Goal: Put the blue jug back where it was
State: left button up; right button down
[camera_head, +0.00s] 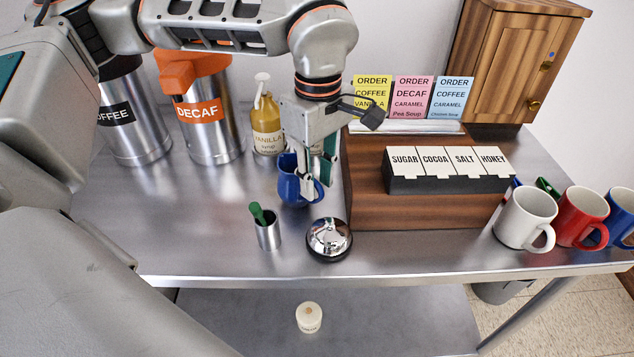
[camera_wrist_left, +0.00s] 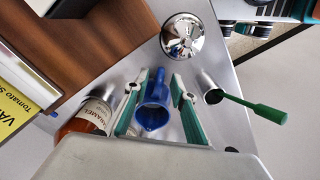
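The blue jug (camera_head: 289,184) stands upright on the steel counter, left of the wooden riser. My left gripper (camera_head: 318,178) reaches down at the jug's right side, by its handle, and partly hides it. In the left wrist view the blue jug (camera_wrist_left: 153,112) shows between the two spread fingers of my left gripper (camera_wrist_left: 157,84), with its handle pointing toward the bell. Gaps show between the fingers and the handle, so the gripper looks open. My right gripper is not in view.
A silver bell (camera_head: 329,238) and a steel cup (camera_head: 268,235) with a green-handled utensil stand in front. A vanilla syrup bottle (camera_head: 266,125) and a decaf urn (camera_head: 212,125) stand behind. The wooden riser (camera_head: 375,190) is close right. The counter's left front is clear.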

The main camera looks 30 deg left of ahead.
pick_arm(q)
notch_tip(320, 180, up, 11)
jog(key=shift+f+p, duration=0.2)
jog(key=shift+p, duration=0.25)
jog(key=shift+d, duration=0.1)
